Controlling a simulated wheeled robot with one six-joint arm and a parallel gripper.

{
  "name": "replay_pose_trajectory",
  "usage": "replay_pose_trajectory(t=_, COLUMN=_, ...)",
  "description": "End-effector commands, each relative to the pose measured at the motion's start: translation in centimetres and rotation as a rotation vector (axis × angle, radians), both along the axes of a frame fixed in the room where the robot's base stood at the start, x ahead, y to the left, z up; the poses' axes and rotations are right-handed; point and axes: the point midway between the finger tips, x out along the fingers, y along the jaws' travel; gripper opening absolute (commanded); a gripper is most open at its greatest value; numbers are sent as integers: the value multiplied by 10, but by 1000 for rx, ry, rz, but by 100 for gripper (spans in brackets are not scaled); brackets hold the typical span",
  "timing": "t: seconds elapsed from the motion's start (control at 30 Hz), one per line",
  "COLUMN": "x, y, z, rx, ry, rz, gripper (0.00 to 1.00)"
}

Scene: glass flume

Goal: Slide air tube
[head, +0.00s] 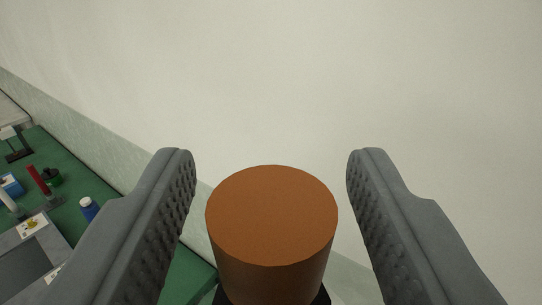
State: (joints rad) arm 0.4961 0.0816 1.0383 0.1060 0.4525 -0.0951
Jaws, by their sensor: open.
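My gripper (271,165) is open, with its two grey textured fingers spread wide on either side of the lower middle of the head view. Between the fingers is a brown-orange cylinder (271,216) with a flat round top, seen from above its end. A visible gap separates it from each finger. Its lower end is cut off by the bottom of the frame, with something dark around its base. I cannot tell whether this cylinder is part of the air tube. No other air tube can be made out.
A green bench top (105,200) lies at the lower left. On it are a blue bottle (89,208), a red upright piece (38,180), a blue box (11,186) and a grey tray (25,266). A pale wall (300,80) fills the background.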

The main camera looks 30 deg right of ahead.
Motion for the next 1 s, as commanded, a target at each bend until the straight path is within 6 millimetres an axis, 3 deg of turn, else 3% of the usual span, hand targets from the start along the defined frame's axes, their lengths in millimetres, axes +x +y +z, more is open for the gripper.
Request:
replay_pose_trajectory(t=0.3, x=2, y=-1, z=0, rx=0, ry=1, rz=0, gripper=49)
replay_pose_trajectory(t=0.57, x=1, y=-1, z=0, rx=0, ry=1, rz=0, gripper=0)
replay_pose_trajectory(t=0.73, x=1, y=-1, z=-4, rx=0, ry=1, rz=0, gripper=0)
replay_pose_trajectory(t=1.0, x=1, y=-1, z=-32, rx=1, ry=2, rz=0, gripper=0)
